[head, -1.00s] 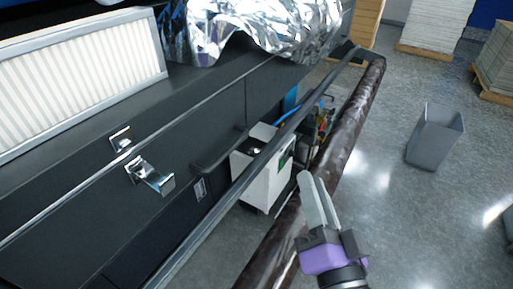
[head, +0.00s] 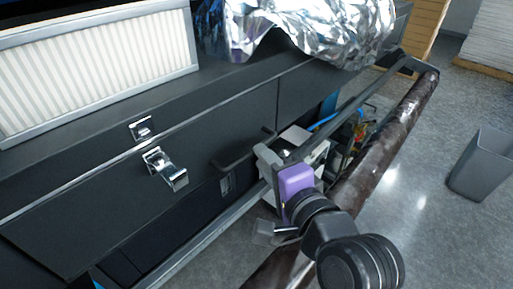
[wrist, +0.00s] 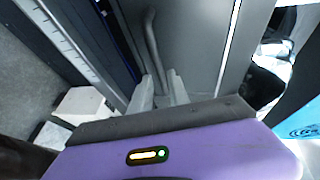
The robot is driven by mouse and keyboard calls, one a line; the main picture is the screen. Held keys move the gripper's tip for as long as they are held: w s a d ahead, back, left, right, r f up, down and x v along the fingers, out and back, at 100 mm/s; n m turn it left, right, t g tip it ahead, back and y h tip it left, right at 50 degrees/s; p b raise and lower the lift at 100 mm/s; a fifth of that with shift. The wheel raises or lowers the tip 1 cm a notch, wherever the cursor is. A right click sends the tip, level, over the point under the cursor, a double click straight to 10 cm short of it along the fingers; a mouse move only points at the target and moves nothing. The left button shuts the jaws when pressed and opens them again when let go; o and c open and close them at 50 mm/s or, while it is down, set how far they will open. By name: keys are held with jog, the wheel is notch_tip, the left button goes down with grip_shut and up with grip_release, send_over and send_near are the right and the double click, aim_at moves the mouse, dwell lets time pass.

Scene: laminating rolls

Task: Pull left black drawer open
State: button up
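The left black drawer front (head: 105,205) shows in the head view below a dark worktop, left of a vertical seam, and looks closed. Its dark bar handle (head: 232,157) is near the front's right end. My purple gripper (head: 263,153) is at the handle's right end. In the wrist view the handle (wrist: 152,40) runs up the grey drawer front (wrist: 195,40). The gripper's two pale fingers (wrist: 158,90) stand apart, with the near end of the handle between or just beyond them. I cannot tell whether they touch it.
A chrome latch (head: 168,170) sits on the drawer front. A long rail (head: 350,105) and a brown roll (head: 385,140) run along the front, close to my arm. Crumpled foil (head: 300,30) lies on top. A grey bin (head: 484,165) stands on open floor at right.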

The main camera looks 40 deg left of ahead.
jog(key=shift+x, duration=2.25)
grip_shut()
